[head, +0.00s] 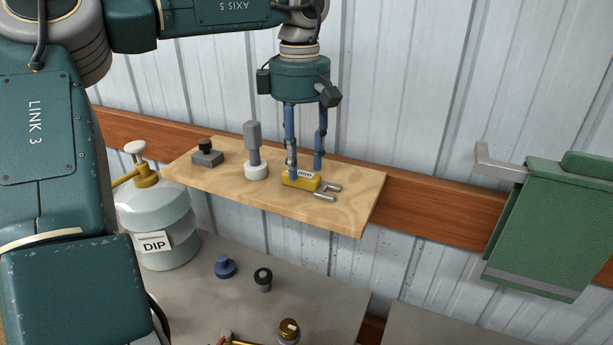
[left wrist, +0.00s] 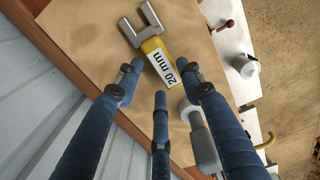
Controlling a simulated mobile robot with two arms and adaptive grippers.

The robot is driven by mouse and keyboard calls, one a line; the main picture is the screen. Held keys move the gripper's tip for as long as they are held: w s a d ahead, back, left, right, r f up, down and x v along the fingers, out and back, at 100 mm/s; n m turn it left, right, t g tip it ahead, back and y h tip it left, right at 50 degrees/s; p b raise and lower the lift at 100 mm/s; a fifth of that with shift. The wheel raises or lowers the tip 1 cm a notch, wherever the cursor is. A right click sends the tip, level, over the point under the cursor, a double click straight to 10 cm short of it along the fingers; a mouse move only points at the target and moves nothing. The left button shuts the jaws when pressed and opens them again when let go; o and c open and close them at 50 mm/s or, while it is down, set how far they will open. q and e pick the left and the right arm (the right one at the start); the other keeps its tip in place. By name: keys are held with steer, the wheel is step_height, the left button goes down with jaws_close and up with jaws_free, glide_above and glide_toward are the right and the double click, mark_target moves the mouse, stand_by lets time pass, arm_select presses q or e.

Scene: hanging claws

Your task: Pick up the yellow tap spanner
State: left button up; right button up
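The yellow tap spanner (head: 301,181) lies flat on the wooden shelf board (head: 335,205), its grey forked end pointing right in the head view. In the left wrist view the spanner (left wrist: 158,62) shows a "20 mm" label, with its fork toward the top. My left gripper (head: 305,162) points down over the spanner's yellow handle. In the left wrist view its fingers (left wrist: 163,80) are spread apart with nothing held between them, and the handle shows between and just beyond the tips. I cannot tell whether a finger touches it. My right gripper is in neither view.
A grey tool with a white base (head: 255,160) stands left of the spanner on the board, close to the fingers. A grey block with a dark knob (head: 207,156) is farther left. A corrugated wall is behind. A DIP canister (head: 160,225) stands at left.

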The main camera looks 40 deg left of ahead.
arm_select(q)
steer(key=shift+f, duration=1.3)
jaws_close()
steer(key=shift+r, duration=0.15)
